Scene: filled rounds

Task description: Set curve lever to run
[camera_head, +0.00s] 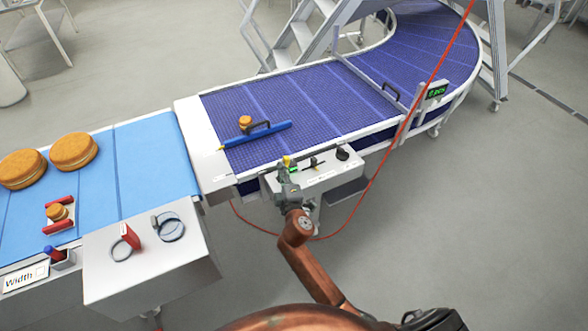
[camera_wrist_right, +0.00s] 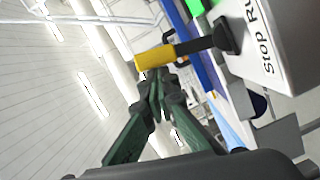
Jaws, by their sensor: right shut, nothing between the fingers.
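The curve lever has a yellow grip (camera_wrist_right: 155,57) and a black shaft (camera_wrist_right: 195,46) in the right wrist view. It sticks out from a white control box whose label reads "Stop" and "Ru", cut off by the frame edge. In the head view the yellow grip (camera_head: 287,160) shows small at the box's left end. My right gripper (camera_head: 283,168) is shut and empty beside it. Its green fingers (camera_wrist_right: 157,92) end just below the yellow grip in the wrist view; I cannot tell whether they touch. The lever's exact setting is unclear. My left gripper is not in view.
The control box (camera_head: 325,181) also carries a black knob (camera_head: 342,153). Behind it runs the purple curved conveyor (camera_head: 330,100) with a blue guide bar (camera_head: 258,134). A red cable (camera_head: 385,160) hangs to the right. A light-blue belt (camera_head: 150,160) carries filled rounds (camera_head: 74,151) at left.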

